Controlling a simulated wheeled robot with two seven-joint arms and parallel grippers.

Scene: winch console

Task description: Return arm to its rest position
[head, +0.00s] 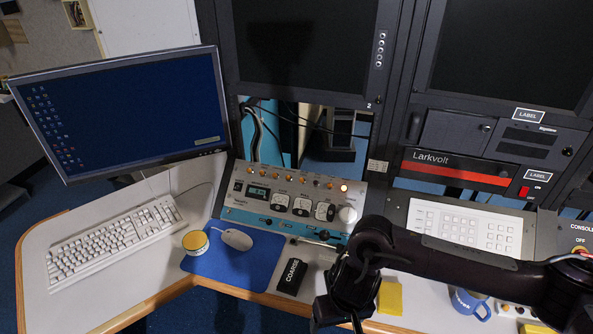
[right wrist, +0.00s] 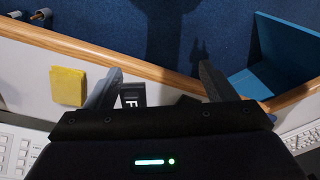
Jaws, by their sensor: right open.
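My right arm reaches in from the right in the head view, bends over the console and hangs down at the front of the desk. My right gripper (head: 335,316) is at the bottom of the head view, partly cut off and dark. In the right wrist view the right gripper (right wrist: 158,84) has its two fingers wide apart with nothing held between them. The fingers show over the desk's wooden front edge (right wrist: 180,80). A black block marked "F" (right wrist: 133,95) lies beside the left finger in that view. My left arm and gripper are not in view.
A black "COARSE" block (head: 291,277) and a yellow pad (head: 390,297) lie near the arm; the pad also shows in the wrist view (right wrist: 68,86). A blue mug (head: 470,303) stands under the forearm. The knobbed control panel (head: 290,203) is behind. Blue floor lies beyond the desk edge.

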